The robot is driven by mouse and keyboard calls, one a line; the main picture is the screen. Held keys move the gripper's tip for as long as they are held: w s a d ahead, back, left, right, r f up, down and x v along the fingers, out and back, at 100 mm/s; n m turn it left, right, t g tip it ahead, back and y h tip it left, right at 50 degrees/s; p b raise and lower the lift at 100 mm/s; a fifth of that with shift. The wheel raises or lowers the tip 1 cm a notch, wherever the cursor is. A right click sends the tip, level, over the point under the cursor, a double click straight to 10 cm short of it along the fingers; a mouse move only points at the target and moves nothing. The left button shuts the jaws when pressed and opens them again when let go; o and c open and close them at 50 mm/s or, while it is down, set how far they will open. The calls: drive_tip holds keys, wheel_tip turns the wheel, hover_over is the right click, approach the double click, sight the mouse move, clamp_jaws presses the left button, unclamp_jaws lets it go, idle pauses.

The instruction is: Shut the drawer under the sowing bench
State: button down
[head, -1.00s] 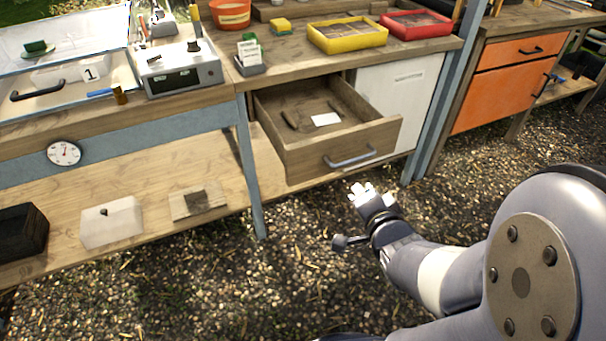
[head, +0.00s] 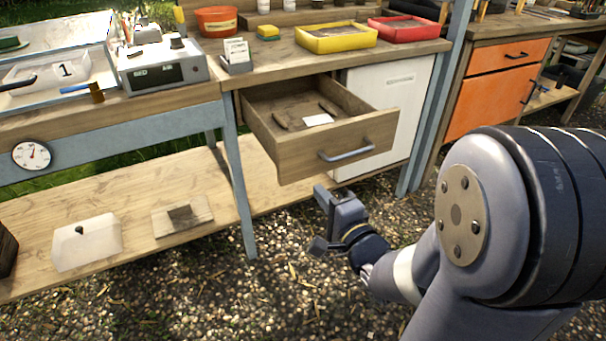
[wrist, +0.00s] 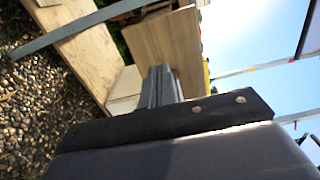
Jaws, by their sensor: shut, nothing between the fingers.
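The wooden drawer (head: 290,160) under the sowing bench (head: 285,62) stands open, pulled well out. It has a grey bar handle (head: 347,154) on its front; two dark wooden pieces and a white card (head: 318,119) lie inside. My gripper (head: 322,192) is shut and empty, just below and in front of the drawer front in the head view, apart from it as far as I can tell. In the wrist view the shut fingers (wrist: 160,82) point at a wooden panel (wrist: 165,45), which looks like the drawer front.
A white cabinet door (head: 392,100) is right of the drawer, and a blue-grey bench leg (head: 238,185) is left of it. Gravel in front is clear.

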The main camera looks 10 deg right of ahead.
sight(297, 163)
drive_tip(key=b+x, duration=0.1)
drive_tip(key=x, duration=0.8)
drive_tip(key=shift+b, duration=0.35)
